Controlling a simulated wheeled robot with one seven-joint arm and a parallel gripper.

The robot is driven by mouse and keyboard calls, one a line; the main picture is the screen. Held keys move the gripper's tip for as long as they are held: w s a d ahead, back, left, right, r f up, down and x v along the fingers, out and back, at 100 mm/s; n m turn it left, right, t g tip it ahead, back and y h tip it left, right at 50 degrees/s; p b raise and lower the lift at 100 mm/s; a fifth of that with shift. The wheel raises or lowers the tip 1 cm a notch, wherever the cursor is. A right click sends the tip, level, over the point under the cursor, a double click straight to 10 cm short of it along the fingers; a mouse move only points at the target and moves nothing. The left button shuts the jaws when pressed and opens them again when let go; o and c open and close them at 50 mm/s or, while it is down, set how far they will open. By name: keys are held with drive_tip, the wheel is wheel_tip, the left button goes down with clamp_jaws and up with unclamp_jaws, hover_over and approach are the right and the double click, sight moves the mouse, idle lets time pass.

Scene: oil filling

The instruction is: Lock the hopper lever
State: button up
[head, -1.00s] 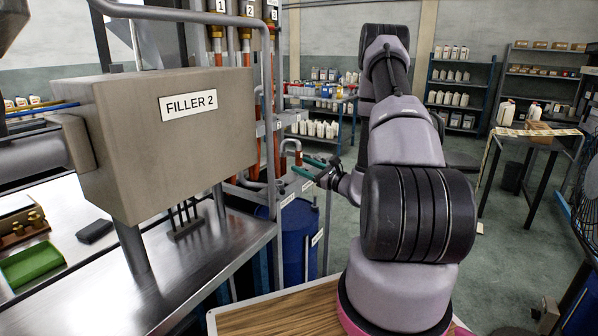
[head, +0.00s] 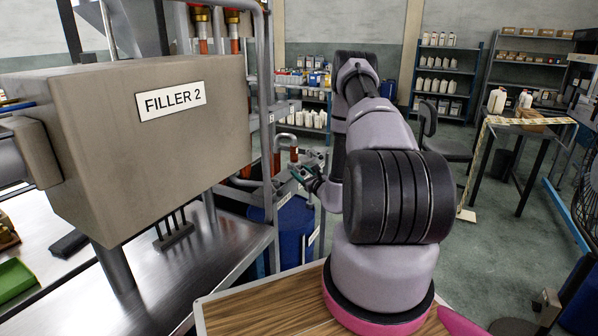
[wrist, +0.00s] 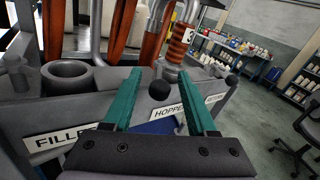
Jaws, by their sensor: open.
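A black ball knob (wrist: 159,90) shows in the wrist view, just above the white HOPPER label (wrist: 172,111); I take it to be the hopper lever's end. Its shaft is hard to make out. My gripper (wrist: 160,74) is open, with one teal finger on each side of the knob in the picture. I cannot tell how far the knob is from the fingers in depth. Nothing is held. In the head view my gripper (head: 307,174) is small, beside the pipes behind the filler box, and the knob cannot be made out.
A second dark knob (wrist: 232,78) is to the right. A FILLE label (wrist: 62,137) and a grey round socket (wrist: 70,78) are at left. Orange pipes (wrist: 126,30) rise behind. The FILLER 2 box (head: 150,140) and blue drum (head: 293,228) stand left of my arm.

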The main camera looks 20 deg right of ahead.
drive_tip(key=shift+w, duration=1.05)
clamp_jaws()
idle(0.7)
